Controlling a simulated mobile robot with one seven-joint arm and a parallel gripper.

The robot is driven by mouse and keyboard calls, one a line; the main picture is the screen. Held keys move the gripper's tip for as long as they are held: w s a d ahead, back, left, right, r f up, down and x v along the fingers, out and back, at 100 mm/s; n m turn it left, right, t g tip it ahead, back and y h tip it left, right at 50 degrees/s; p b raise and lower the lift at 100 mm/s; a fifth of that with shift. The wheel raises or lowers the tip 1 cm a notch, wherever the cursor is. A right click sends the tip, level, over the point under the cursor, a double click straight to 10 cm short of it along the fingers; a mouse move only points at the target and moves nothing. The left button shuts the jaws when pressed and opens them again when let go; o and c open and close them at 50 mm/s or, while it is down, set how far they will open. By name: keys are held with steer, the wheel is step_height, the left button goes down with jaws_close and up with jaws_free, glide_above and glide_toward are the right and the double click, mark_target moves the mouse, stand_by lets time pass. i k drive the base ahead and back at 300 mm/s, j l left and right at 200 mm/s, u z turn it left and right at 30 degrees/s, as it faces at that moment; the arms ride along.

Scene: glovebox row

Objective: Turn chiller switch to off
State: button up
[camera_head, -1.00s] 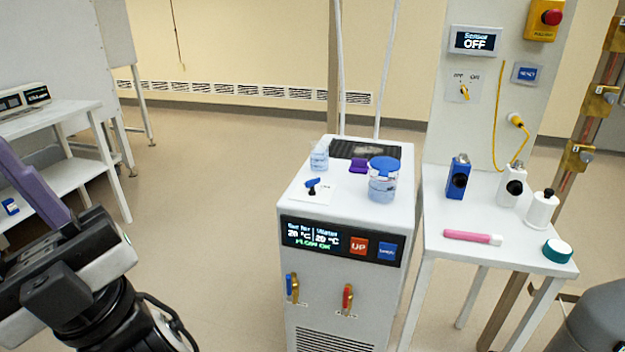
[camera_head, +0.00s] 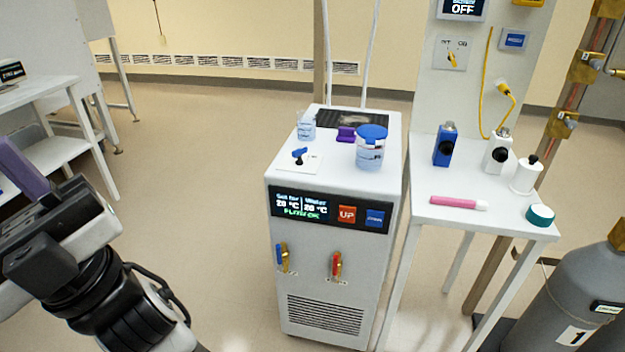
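The chiller (camera_head: 338,210) is a white floor-standing box in the middle of the head view. Its switch (camera_head: 299,154) is a small blue lever with a dark base on a white label plate, on the left of the chiller's top. The label is too small to read. The front display (camera_head: 301,205) is lit, with two "20 °C" readings and a green line that seems to end in "OK". My gripper (camera_head: 25,165) is at the left edge, well left of the chiller and touching nothing. Its fingertips are partly cut off, so its opening is unclear.
A white side table (camera_head: 440,213) holds bottles and a pink tube. A gas cylinder (camera_head: 580,300) stands right. Floor left of the chiller is clear.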

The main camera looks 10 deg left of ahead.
mark_target(301, 150)
steer(key=i+j, duration=0.1)
steer(key=i, duration=1.1)
steer(key=j+u, duration=0.05)
